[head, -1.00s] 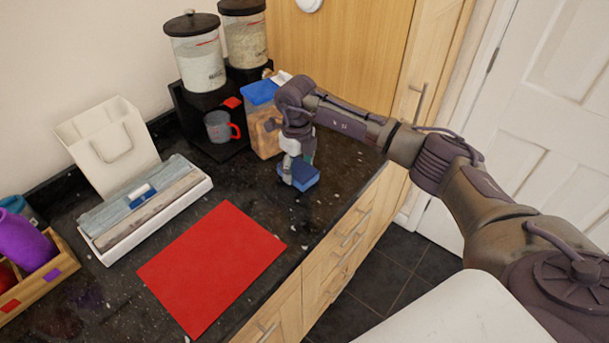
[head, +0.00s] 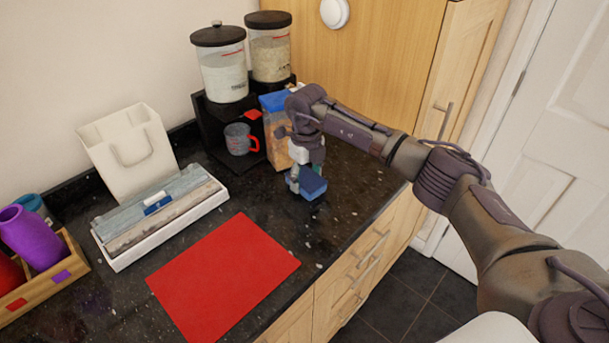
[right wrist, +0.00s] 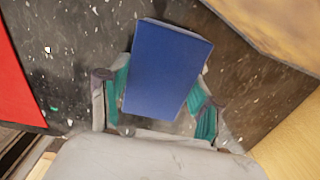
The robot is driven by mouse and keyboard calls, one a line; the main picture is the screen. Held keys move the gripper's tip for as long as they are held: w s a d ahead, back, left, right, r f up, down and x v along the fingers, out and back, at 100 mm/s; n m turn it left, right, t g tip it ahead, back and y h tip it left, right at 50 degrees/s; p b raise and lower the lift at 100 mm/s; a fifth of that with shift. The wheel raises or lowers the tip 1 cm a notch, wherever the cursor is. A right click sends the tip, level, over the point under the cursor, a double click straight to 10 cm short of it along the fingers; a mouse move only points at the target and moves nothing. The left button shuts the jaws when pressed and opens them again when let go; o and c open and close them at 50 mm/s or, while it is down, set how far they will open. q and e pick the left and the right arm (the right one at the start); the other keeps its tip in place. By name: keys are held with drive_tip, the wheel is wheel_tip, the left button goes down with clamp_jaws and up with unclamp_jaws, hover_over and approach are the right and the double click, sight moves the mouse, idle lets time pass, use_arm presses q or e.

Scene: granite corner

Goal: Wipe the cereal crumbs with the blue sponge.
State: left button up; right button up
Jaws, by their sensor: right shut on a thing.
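The blue sponge (head: 313,187) is in my right gripper (head: 304,181), which is shut on it low over the dark granite counter. In the right wrist view, the sponge (right wrist: 165,68) sits between the two teal-padded fingers of the gripper (right wrist: 162,98). I cannot tell whether its underside touches the counter. Pale specks lie on the counter around it, one cluster (right wrist: 48,50) left of the sponge in the wrist view. I cannot surely tell crumbs from the flecks in the granite. My left gripper is not in view.
A red mat (head: 225,275) lies front left of the sponge. Behind the gripper stand a blue-lidded cereal container (head: 275,132), a grey mug (head: 238,139) and two canisters (head: 221,70). A white tray (head: 165,222) and wooden crate (head: 45,290) are left. The counter's front edge is close right.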

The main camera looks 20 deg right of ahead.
sight(340, 209)
drive_tip(key=shift+s+d+p, duration=0.3)
drive_tip(key=shift+s+p, duration=0.1)
drive_tip(key=shift+s, duration=0.35)
drive_tip(key=shift+s+d+p, duration=0.35)
drive_tip(key=shift+s, duration=0.35)
drive_tip(key=shift+s+d+p, duration=0.3)
drive_tip(key=shift+s+p, duration=0.1)
drive_tip(key=shift+s, duration=0.35)
drive_tip(key=shift+s+d+f+p, duration=0.1)
drive_tip(key=shift+s+d+p, duration=0.15)
drive_tip(key=shift+s, duration=0.35)
drive_tip(key=shift+s+d+p, duration=0.15)
drive_tip(key=shift+s+d, duration=0.1)
drive_tip(key=shift+s, duration=0.35)
drive_tip(key=shift+s+d+p, duration=0.2)
drive_tip(key=shift+s+d, duration=0.05)
drive_tip(key=shift+s, duration=0.35)
drive_tip(key=shift+s+d+p, duration=0.25)
drive_tip(key=shift+s, duration=0.35)
drive_tip(key=shift+s+d+p, duration=0.2)
drive_tip(key=shift+s+d, duration=0.05)
drive_tip(key=shift+s, duration=0.35)
drive_tip(key=shift+r, duration=0.25)
wheel_tip(340, 209, up, 5)
drive_tip(key=p, duration=0.3)
drive_tip(key=shift+w+f, duration=0.1)
drive_tip(key=shift+r, duration=0.5)
drive_tip(key=shift+r, duration=0.1)
